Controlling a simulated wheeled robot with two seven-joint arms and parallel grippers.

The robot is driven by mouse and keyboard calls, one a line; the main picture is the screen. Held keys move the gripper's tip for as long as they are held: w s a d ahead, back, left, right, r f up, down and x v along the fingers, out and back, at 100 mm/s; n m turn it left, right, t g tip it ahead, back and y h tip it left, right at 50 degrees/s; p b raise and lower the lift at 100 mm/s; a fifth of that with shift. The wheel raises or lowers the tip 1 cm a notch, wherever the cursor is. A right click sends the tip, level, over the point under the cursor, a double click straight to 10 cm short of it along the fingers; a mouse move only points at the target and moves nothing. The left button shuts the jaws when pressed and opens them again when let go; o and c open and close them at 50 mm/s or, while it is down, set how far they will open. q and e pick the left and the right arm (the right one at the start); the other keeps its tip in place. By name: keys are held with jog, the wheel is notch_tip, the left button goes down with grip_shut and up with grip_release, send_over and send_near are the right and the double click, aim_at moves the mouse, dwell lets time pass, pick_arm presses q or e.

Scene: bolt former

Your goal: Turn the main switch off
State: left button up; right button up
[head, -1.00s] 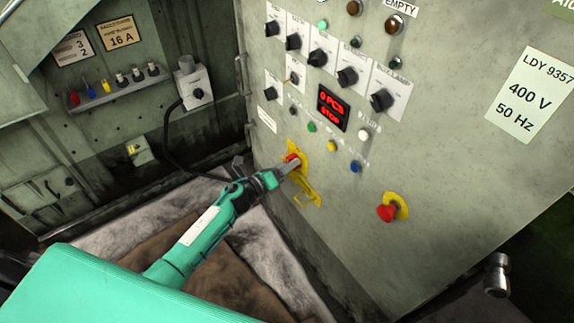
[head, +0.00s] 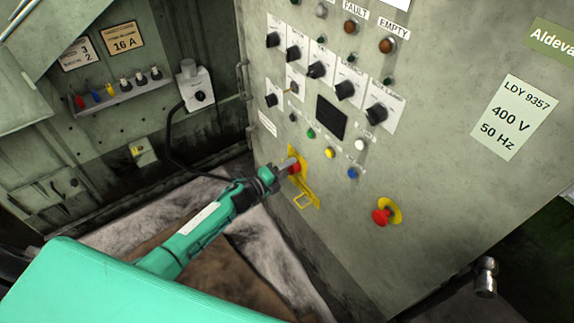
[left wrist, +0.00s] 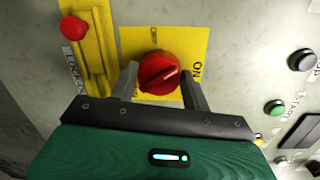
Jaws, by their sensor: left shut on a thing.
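The main switch is a red rotary knob on a yellow plate, on the grey control panel (head: 430,150). In the left wrist view the knob (left wrist: 158,71) sits between the two fingers, its grip bar slanting, with an "ON" mark on the yellow plate (left wrist: 190,45) to its right. In the head view the red knob (head: 295,168) is partly hidden by the fingers. My left gripper (head: 288,164) is shut on the knob, and the fingers also show in the left wrist view (left wrist: 160,82). The panel display (head: 331,117) is dark. My right gripper is not in view.
A red emergency button (head: 381,216) on a yellow collar is at the lower right. Black selector knobs (head: 345,90) and coloured buttons (head: 329,152) sit above. A cable runs from a plug box (head: 195,88) behind my left arm.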

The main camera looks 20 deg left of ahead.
pick_arm(q)
jog(key=n+p, duration=0.2)
jog(key=n, duration=0.3)
jog(key=n+g+h+p, duration=0.1)
jog(key=n+p, duration=0.1)
jog(key=n, duration=0.3)
jog(key=shift+w+a, duration=0.1)
jog(key=shift+a, duration=0.05)
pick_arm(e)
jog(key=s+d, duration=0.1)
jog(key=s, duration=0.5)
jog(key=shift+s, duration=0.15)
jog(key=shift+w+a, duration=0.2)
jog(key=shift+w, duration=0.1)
pick_arm(q)
jog(key=o, duration=0.9)
jog(key=shift+o, duration=0.3)
jog(key=b+v, duration=0.1)
jog(key=v, duration=1.2)
jog(key=shift+s+a+r, duration=0.15)
jog(key=shift+s+a, duration=0.1)
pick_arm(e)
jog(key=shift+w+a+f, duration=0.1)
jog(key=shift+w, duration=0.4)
